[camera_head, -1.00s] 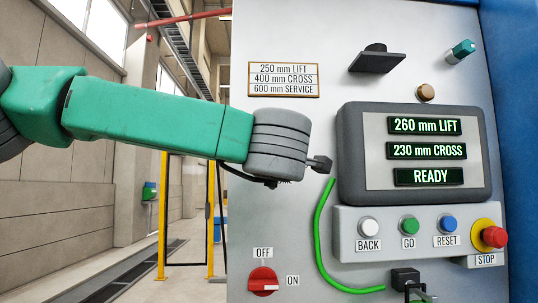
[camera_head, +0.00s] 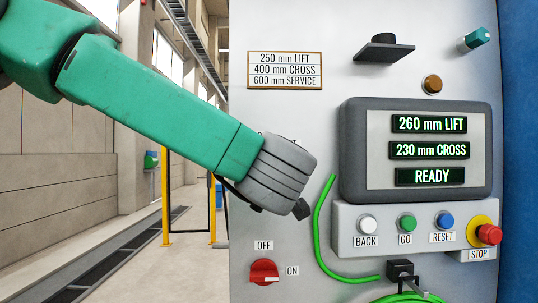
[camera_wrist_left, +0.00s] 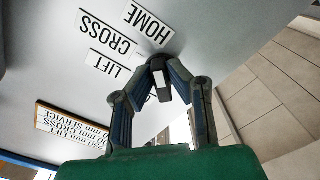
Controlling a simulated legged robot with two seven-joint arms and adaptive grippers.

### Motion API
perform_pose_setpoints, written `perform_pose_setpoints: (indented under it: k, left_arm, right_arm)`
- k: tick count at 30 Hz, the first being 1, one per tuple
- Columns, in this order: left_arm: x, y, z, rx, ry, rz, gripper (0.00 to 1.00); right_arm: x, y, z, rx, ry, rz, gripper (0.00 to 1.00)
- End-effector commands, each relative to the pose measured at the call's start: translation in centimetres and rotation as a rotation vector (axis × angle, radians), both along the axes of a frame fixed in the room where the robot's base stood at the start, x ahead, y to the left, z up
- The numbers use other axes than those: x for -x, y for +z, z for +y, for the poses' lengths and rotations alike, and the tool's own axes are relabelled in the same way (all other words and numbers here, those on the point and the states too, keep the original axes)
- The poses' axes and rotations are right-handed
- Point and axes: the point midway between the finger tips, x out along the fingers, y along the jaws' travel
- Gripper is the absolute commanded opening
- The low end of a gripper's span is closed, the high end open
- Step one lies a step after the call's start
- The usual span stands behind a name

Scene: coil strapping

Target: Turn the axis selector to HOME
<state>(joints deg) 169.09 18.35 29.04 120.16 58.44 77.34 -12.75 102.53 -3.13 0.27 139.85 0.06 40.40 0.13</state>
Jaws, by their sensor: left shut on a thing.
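In the left wrist view the axis selector (camera_wrist_left: 162,84) is a small dark handle with a pale face on the grey panel. My left gripper (camera_wrist_left: 157,70) is shut on it, with a fingertip on each side. White plates reading HOME (camera_wrist_left: 148,22), CROSS (camera_wrist_left: 105,35) and LIFT (camera_wrist_left: 107,66) lie above and left of the selector. Which plate the selector points at I cannot tell. In the head view my left wrist covers the selector and its plates. My right gripper is in neither view.
Right of my wrist is a display (camera_head: 428,150) reading 260 mm LIFT, 230 mm CROSS, READY. Below it are BACK, GO and RESET buttons and a red STOP button (camera_head: 490,234). A green cable (camera_head: 318,235) hangs close to my wrist. A red OFF/ON switch (camera_head: 264,271) sits below.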

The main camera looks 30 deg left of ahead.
Motion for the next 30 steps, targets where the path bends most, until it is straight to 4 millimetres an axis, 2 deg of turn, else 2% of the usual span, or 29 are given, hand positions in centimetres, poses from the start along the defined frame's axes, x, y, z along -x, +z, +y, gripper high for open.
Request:
perform_pose_setpoints:
  k: [6, 20, 21, 22, 30]
  left_arm:
    - [-0.03, -0.32, 0.01, -0.04, -0.002, 0.037, 0.0]
    - [-0.03, -0.45, 0.01, -0.05, -0.002, 0.046, 0.0]
    - [-0.03, -0.45, 0.01, -0.05, -0.002, 0.046, 0.24]
    - [-0.03, -0.45, 0.02, -0.049, -0.002, 0.045, 0.34]
    - [0.25, -0.13, 0.0, -0.049, -0.001, 0.038, 0.34]
  right_arm:
    - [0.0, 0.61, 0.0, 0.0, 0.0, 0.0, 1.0]
    - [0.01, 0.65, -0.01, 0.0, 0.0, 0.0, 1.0]
    - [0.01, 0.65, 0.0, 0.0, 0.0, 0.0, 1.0]
    - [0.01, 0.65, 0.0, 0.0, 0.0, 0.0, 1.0]
    - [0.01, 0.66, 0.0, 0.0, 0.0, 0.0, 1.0]
